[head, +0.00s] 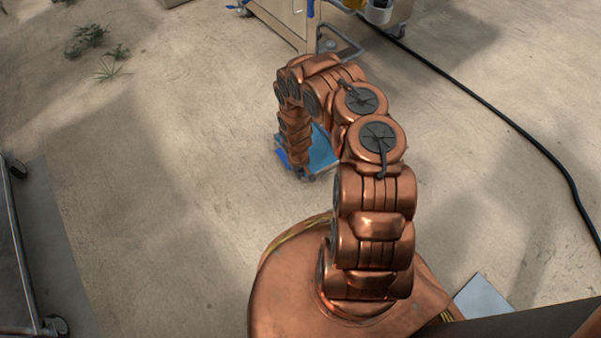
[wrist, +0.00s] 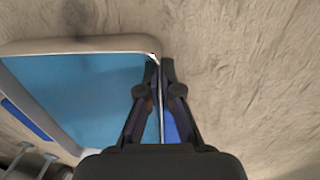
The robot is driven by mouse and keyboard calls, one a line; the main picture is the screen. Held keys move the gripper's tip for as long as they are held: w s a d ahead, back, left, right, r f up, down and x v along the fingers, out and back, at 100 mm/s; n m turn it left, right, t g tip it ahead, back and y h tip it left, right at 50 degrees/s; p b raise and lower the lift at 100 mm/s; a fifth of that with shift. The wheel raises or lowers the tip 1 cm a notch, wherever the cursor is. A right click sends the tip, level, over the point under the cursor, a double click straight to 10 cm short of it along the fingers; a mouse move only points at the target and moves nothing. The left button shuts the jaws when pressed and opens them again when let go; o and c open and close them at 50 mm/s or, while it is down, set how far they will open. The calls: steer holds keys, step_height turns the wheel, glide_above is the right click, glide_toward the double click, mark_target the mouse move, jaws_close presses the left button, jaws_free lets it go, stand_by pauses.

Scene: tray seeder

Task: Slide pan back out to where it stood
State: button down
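The pan (wrist: 85,45) is a shallow tray with a light blue inside, a pale rounded rim and darker blue patches on its outside. It lies low over the sandy floor in the wrist view. My gripper (wrist: 160,66) has its two dark fingers close together, one on each side of the pan's right rim, pinching that edge near a corner. In the head view the pan's blue inside (head: 321,150) shows under my arm's bend. My arm covers much of it there, and my fingers cannot be made out. Whether the pan touches the floor is unclear.
A wheeled machine (head: 285,20) stands at the top of the head view. A black cable (head: 500,115) runs across the floor on the right. A wheeled frame (head: 22,270) is at the left edge, and small plants (head: 90,35) lie at upper left. The floor left of the pan is clear.

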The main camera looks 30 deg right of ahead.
steer(key=c, duration=1.2)
jaws_free()
steer(key=shift+c, duration=0.2)
step_height(320, 180, up, 12)
steer(key=shift+a, duration=0.4)
